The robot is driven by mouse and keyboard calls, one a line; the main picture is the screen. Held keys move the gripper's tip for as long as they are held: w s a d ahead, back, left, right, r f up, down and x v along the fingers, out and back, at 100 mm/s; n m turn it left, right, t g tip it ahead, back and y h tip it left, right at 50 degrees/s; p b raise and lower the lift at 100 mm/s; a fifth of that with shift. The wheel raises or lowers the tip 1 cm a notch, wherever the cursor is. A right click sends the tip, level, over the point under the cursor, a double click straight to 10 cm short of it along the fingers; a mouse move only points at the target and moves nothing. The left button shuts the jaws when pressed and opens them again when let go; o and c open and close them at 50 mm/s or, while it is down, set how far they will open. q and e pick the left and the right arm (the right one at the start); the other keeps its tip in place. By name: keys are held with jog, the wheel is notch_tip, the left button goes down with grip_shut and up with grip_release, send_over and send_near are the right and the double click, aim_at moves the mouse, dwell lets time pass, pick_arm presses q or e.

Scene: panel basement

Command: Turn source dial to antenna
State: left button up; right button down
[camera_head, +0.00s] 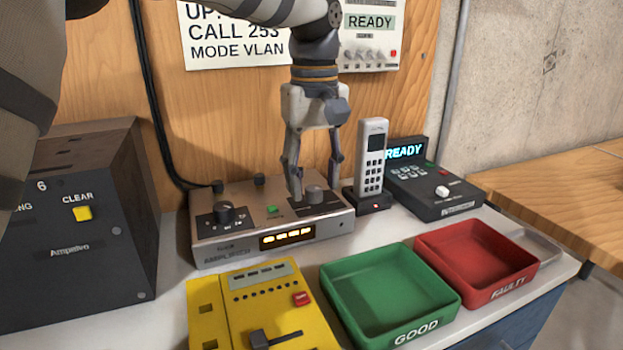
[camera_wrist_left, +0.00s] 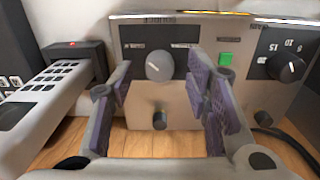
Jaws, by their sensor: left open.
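A silver amplifier (camera_head: 222,255) stands on the bench against the wooden panel. A grey round dial (camera_head: 314,193) sits on a black plate at the right of its top; in the left wrist view the dial (camera_wrist_left: 159,66) has small labels beside it, too blurred to read. My left gripper (camera_head: 315,182) is open and points down at this dial, one finger on each side. In the left wrist view its fingers (camera_wrist_left: 163,88) stand apart with the dial between them; I cannot tell whether they touch it. My right gripper is not in view.
On the amplifier are a black numbered knob (camera_head: 223,212) and a green button (camera_head: 272,210). A cordless phone (camera_head: 372,155) stands close right of the gripper. A yellow device (camera_head: 250,310), a green tray (camera_head: 390,290) and a red tray (camera_head: 478,255) are in front.

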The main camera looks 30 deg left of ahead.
pick_arm(q)
jog(key=shift+f, duration=0.55)
grip_shut()
